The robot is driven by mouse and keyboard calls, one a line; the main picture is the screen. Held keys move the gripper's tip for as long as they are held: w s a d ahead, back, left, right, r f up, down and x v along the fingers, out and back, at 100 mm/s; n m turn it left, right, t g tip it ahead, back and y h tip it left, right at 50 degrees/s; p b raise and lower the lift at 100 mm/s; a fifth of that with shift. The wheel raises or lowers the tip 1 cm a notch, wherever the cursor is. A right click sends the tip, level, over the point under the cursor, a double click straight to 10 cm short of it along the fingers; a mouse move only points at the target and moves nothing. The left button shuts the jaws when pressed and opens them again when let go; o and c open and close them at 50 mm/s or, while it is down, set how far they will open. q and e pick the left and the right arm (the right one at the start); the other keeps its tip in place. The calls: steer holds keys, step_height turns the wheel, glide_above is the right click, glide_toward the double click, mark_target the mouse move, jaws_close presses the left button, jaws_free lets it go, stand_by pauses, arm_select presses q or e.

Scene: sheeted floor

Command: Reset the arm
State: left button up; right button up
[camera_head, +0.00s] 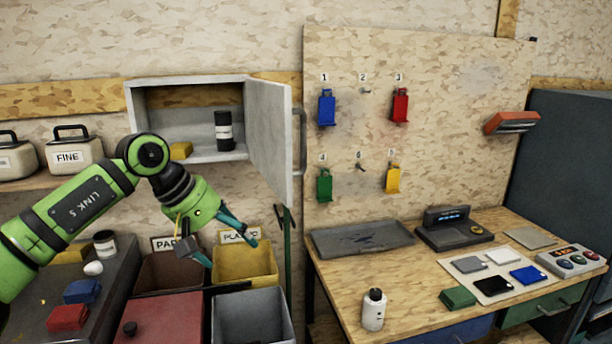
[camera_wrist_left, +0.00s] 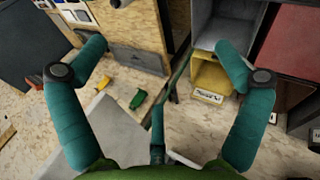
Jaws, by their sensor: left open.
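My left arm comes in from the left in the head view. Its gripper (camera_head: 228,241) is open and empty, in front of the open cabinet's lower part and above the bins. In the left wrist view the two teal fingers of the left gripper (camera_wrist_left: 160,58) are spread wide with nothing between them. The grey wall cabinet (camera_head: 188,80) has its door (camera_head: 270,140) swung open to the right. A black and white canister (camera_head: 223,130) and a yellow block (camera_head: 181,150) stand inside. My right gripper is not in view.
Below the gripper are a yellow bin (camera_head: 262,262), a grey bin (camera_head: 250,318) and a brown bin (camera_head: 165,272). A wooden workbench (camera_head: 345,272) at right holds a white bottle (camera_head: 373,310) and a tray (camera_head: 362,238). Blue, red, green and yellow items hang on the pegboard (camera_head: 440,130).

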arm_select(q)
steer(key=w+d+f+n+t+h, duration=0.25)
steer(key=d+f+n+h, duration=0.75)
steer(key=f+n, duration=0.65)
steer(key=s+a+f+n+t+y, duration=0.2)
steer(key=a+f+n+y, duration=0.1)
steer(key=f+n, duration=0.6)
steer(key=s+a+f+n+t+y, duration=0.1)
steer(key=a+f+n+t+y, duration=0.2)
steer(key=f+n, duration=0.6)
steer(key=s+a+f+n+t+y, duration=0.2)
steer(key=a+f+n+y, duration=0.15)
steer(key=f+n, duration=0.5)
steer(key=s+a+f+n+g+y, duration=0.2)
steer(key=s+a+f+n+g, duration=0.3)
steer(key=s+f, duration=0.6)
steer(key=s+a+f+n+y, duration=0.25)
steer(key=s+f+n, duration=0.45)
steer(key=s+f, duration=0.45)
steer(key=s+f+n+g, duration=0.3)
steer(key=s+n, duration=0.1)
steer(key=s, duration=1)
steer(key=s+f+n+g+y, duration=0.1)
steer(key=s+f+n+g, duration=0.3)
steer(key=s, duration=1.1)
steer(key=shift+a+y, duration=0.3)
steer(key=shift+a, duration=0.15)
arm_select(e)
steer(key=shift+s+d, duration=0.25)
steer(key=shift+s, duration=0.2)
